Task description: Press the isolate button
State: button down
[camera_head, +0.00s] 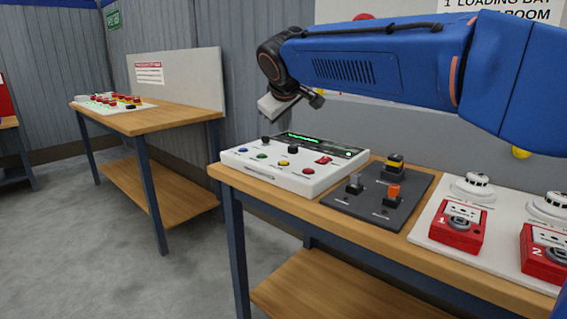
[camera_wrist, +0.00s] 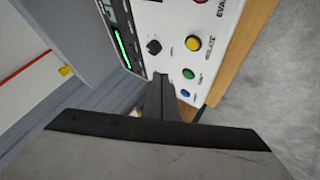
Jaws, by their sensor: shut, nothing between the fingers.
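A white control panel (camera_head: 250,170) lies on the near table. Its yellow button (camera_head: 283,162) sits in a row with a green button (camera_head: 262,155), a blue button (camera_head: 243,149) and a red one. In the wrist view the yellow button (camera_wrist: 193,43) has a label beside it that appears to read ISOLATE. The green button (camera_wrist: 188,73) and blue button (camera_wrist: 185,93) are nearer the fingers. My gripper (camera_wrist: 161,80) is shut and empty, pointing over the panel, apart from the yellow button. A black knob (camera_wrist: 153,46) is ahead of the fingertips.
The panel has a dark display strip (camera_head: 322,145) with green lights along its back. To its right are a dark plate (camera_head: 345,200) with switches and a white board with red call points (camera_head: 458,228). A second table (camera_head: 150,122) stands behind left. Grey floor is clear between.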

send_over(284, 166)
jog(key=shift+w+f, duration=0.15)
jog(key=shift+f, duration=3.5)
jog(key=shift+f, duration=0.15)
jog(key=shift+f, duration=0.25)
jog(key=shift+f, duration=0.45)
jog(key=shift+r, duration=0.9)
jog(key=shift+r, duration=2.5)
jog(key=shift+a, duration=0.1)
